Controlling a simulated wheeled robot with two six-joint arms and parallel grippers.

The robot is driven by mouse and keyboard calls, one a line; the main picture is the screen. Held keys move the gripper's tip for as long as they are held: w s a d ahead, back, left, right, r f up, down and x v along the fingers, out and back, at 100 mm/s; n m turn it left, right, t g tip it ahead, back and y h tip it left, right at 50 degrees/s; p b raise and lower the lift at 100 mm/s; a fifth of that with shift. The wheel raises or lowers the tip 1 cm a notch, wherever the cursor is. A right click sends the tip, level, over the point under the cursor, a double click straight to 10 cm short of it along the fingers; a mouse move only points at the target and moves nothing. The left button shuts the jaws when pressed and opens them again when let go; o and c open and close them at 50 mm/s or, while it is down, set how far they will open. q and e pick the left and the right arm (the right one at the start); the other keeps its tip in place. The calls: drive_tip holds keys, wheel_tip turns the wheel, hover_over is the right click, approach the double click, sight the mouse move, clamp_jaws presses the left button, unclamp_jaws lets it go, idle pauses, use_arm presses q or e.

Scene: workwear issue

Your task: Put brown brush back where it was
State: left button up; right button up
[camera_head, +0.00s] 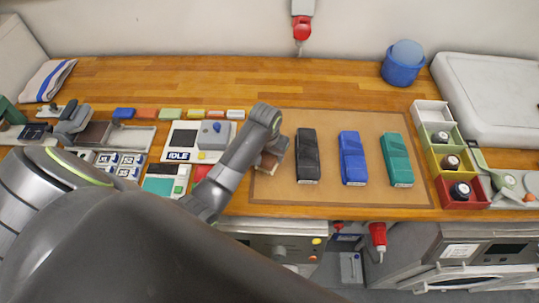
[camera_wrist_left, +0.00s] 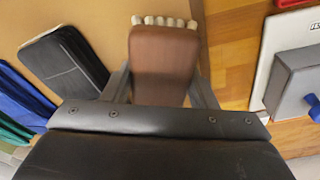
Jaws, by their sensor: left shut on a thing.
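My left gripper (camera_head: 272,158) is shut on the brown brush (camera_wrist_left: 165,62), above the left edge of the tan mat (camera_head: 340,199). In the left wrist view the brush lies between the two fingers (camera_wrist_left: 163,84), with its pale bristles at the far end. In the head view the arm mostly hides the brush, and only a bit of brown (camera_head: 266,163) shows. A black brush (camera_head: 308,155), a blue brush (camera_head: 353,158) and a green brush (camera_head: 397,160) lie side by side on the mat, right of the gripper. My right gripper is not in view.
A grey device marked IDLE (camera_head: 185,148) stands left of the mat. The wooden counter's back strip (camera_head: 200,80) is largely clear.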

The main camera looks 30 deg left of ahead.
use_arm(q)
wheel_tip(320, 180, down, 2)
drive_tip(key=shift+f, duration=0.2)
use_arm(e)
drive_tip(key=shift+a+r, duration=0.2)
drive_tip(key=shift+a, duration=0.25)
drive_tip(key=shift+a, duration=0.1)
use_arm(q)
drive_tip(key=shift+f, duration=0.15)
drive_tip(key=o, duration=1)
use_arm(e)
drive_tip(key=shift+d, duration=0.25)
